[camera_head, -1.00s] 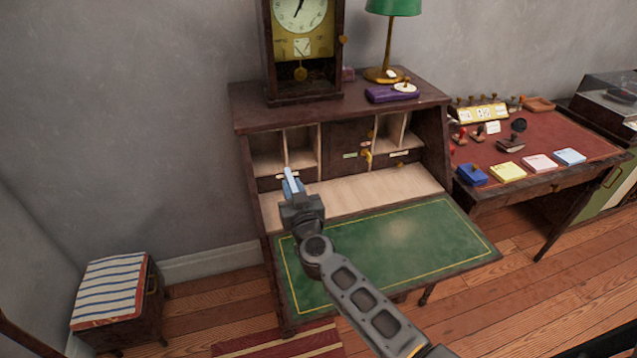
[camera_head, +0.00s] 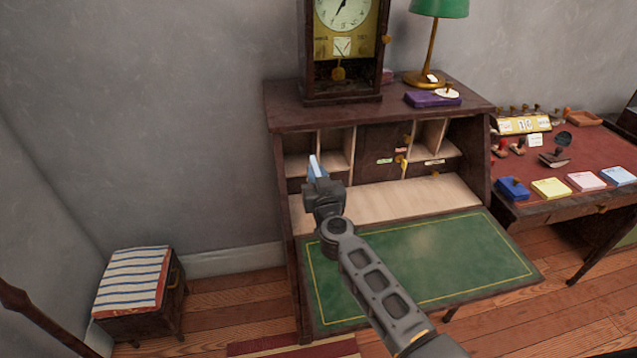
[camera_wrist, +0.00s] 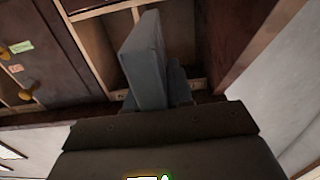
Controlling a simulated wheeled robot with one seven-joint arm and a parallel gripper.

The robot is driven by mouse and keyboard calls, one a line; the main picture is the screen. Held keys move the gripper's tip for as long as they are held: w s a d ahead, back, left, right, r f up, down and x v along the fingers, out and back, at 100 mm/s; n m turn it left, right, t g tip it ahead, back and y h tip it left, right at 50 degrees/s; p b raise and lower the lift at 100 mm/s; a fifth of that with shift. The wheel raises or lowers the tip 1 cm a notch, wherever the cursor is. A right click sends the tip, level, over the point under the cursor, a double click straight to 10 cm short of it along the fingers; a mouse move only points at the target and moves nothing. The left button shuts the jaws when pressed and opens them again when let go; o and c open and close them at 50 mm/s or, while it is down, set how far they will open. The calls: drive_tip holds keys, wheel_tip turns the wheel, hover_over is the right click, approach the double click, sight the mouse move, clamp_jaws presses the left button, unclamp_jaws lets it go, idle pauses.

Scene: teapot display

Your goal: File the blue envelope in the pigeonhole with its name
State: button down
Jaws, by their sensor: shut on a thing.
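My gripper (camera_head: 318,183) is shut on the blue envelope (camera_head: 315,166), which stands up from the jaws. It is in front of the left part of the writing desk (camera_head: 283,180). The envelope shows in the wrist view as a blue-grey slab (camera_wrist: 143,48), with open pigeonholes behind it. In the head view the left pigeonhole (camera_head: 297,152) and the one beside it (camera_head: 338,145) are behind the envelope's top. Another pair is at the right (camera_head: 430,135). Name labels are too small to read, and the envelope hides part of the ledge under the left pigeonholes.
A clock (camera_head: 341,60), a purple box (camera_head: 432,99) and a green lamp (camera_head: 439,8) stand on the desk top. A dark central door (camera_head: 377,145) carries small labels. The green writing leaf (camera_head: 430,265) is clear. A striped stool (camera_head: 135,280) stands at left.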

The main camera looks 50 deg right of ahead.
sight(313, 156)
drive_tip(key=b+x, duration=0.1)
drive_tip(key=x, duration=0.8)
drive_tip(key=shift+b, duration=0.35)
idle(0.4)
drive_tip(key=c, duration=0.9)
unclamp_jaws()
drive_tip(key=shift+s+d, duration=0.1)
drive_tip(key=shift+c, duration=0.2)
drive_tip(key=shift+d, duration=0.1)
drive_tip(key=shift+s+d, duration=0.15)
drive_tip(key=shift+s, duration=0.1)
drive_tip(key=p+v, duration=0.1)
drive_tip(key=v, duration=0.1)
drive_tip(key=p+v, duration=0.1)
drive_tip(key=v, duration=0.1)
drive_tip(key=p+v, duration=0.1)
drive_tip(key=v, duration=0.2)
drive_tip(key=shift+w+a, duration=0.3)
drive_tip(key=shift+a, duration=0.05)
drive_tip(key=shift+s+a, duration=0.3)
drive_tip(key=shift+a, duration=0.05)
